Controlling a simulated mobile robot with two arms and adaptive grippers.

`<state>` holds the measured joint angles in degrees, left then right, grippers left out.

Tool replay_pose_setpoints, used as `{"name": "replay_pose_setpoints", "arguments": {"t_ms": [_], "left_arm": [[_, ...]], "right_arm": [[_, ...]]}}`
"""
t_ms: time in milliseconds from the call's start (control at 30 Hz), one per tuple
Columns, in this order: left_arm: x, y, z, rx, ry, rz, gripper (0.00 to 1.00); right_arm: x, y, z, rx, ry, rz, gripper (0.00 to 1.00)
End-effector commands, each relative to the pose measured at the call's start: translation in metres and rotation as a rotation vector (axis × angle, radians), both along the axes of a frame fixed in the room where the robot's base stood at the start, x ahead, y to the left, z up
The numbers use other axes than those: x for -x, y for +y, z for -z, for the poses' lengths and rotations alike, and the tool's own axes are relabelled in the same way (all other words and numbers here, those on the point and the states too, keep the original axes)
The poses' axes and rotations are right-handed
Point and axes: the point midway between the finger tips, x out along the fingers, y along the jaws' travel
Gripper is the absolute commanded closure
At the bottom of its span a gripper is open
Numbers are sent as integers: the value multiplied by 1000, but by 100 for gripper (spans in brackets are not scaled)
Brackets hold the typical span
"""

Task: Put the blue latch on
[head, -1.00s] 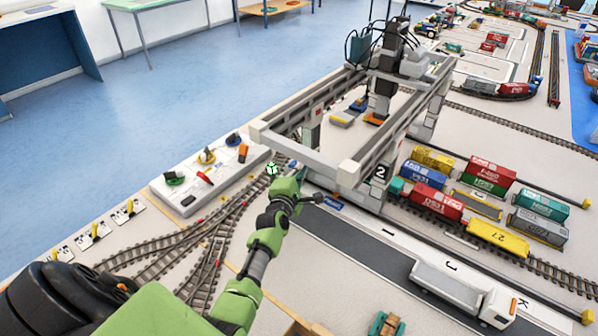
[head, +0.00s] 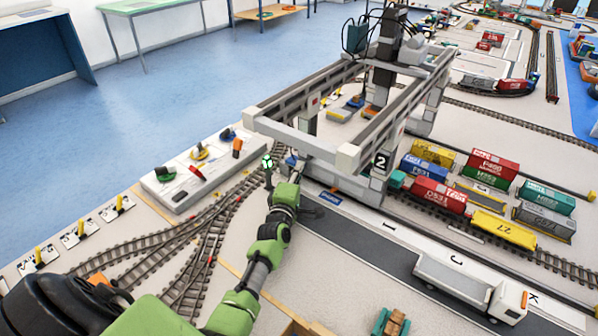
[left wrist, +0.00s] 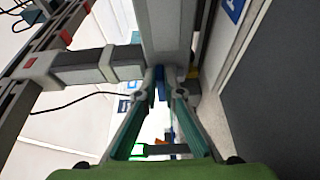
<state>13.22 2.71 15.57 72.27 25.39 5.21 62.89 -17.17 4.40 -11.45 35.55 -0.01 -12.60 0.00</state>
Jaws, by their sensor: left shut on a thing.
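My left gripper (head: 290,176) reaches in beside the near left leg of the gantry crane (head: 347,158) marked 2. In the left wrist view its fingers (left wrist: 164,86) are closed on a small blue piece, the blue latch (left wrist: 160,74), which shows as a thin sliver between the tips. The tips are close in front of a grey crane post (left wrist: 162,30); I cannot tell whether the latch touches it. The fingers hide most of the latch. My right gripper is not in view.
A white control panel (head: 152,186) with coloured levers and a green lamp (head: 268,162) on a post stand left of the gripper. Tracks (head: 205,240) run at the lower left. Containers (head: 438,194) and a white truck (head: 455,284) are on the right.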

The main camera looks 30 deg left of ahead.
Motion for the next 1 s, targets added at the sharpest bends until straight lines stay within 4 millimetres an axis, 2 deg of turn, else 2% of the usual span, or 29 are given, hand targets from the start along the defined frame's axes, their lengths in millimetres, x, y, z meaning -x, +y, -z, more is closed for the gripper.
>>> {"name": "replay_pose_setpoints", "arguments": {"t_ms": [133,167,200,567,767,1000], "left_arm": [[1,0,2,-2,5,1,100],[1,0,2,-2,5,1,87],[1,0,2,-2,5,1,85],[0,0,-2,20,4,0,85],[0,2,-17,147,13,0,85],[-1,10,-37,417,33,-1,85]], "right_arm": [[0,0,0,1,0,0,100],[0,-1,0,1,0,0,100],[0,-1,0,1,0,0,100],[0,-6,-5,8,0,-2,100],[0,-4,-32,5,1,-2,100],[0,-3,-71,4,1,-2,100]]}}
